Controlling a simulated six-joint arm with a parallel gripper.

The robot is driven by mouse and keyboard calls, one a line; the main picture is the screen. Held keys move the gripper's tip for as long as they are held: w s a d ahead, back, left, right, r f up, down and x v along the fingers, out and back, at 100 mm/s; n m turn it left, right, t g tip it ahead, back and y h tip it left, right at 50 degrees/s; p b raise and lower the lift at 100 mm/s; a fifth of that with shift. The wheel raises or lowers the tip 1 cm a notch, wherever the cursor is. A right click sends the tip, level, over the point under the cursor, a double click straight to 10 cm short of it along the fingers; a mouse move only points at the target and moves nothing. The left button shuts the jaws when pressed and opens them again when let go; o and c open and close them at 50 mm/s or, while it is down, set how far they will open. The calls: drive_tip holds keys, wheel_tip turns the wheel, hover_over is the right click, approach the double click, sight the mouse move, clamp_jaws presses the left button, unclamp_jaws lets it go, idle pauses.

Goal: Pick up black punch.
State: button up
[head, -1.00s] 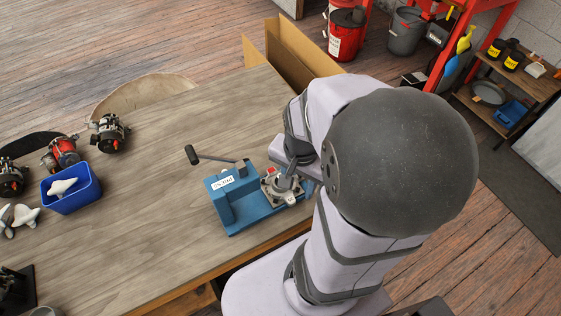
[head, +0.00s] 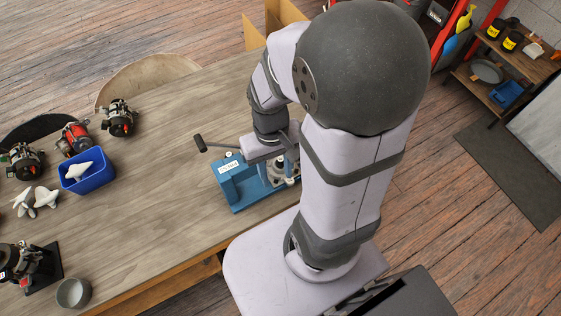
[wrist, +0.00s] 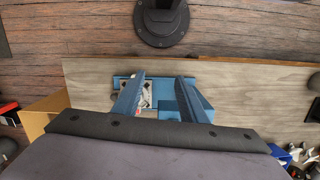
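I cannot pick out a black punch in either view. A blue press fixture (head: 237,187) with a lever ending in a black knob (head: 200,144) stands near the table's front edge. A metal part (head: 277,171) sits in its right side, partly hidden by my arm. My gripper (head: 284,168) is over that right side. In the wrist view my gripper (wrist: 161,78) has its two fingers wide apart with nothing held between them. The blue fixture (wrist: 168,104) shows beyond and between the fingers, with the metal part (wrist: 148,93) beside the left finger.
A blue bin (head: 88,181) with a pale piece stands at the left of the wooden table (head: 165,190). Several alternators (head: 118,120) lie behind and beside it. A grey bowl (head: 73,293) is at the front left. The table between bin and fixture is clear.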

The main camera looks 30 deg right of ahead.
drive_tip(key=w+d+f+m+b, duration=0.2)
drive_tip(key=d+f+b, duration=0.15)
drive_tip(key=f, duration=0.35)
drive_tip(key=m+t, duration=0.1)
drive_tip(key=m, duration=0.4)
hover_over(280, 159)
drive_tip(key=shift+s+a+f+p, duration=0.2)
drive_tip(key=shift+a+f+p, duration=0.1)
drive_tip(key=shift+f, duration=0.35)
drive_tip(key=shift+w+d+m, duration=0.15)
drive_tip(key=shift+w+m, duration=0.05)
drive_tip(key=shift+m, duration=0.2)
drive_tip(key=shift+f+p, duration=0.35)
drive_tip(key=shift+f, duration=0.65)
drive_tip(key=shift+s+d+f+p, duration=0.15)
drive_tip(key=shift+f+p, duration=0.7)
drive_tip(key=shift+f, duration=0.35)
drive_tip(key=shift+f+p, duration=0.35)
drive_tip(key=shift+f, duration=1.05)
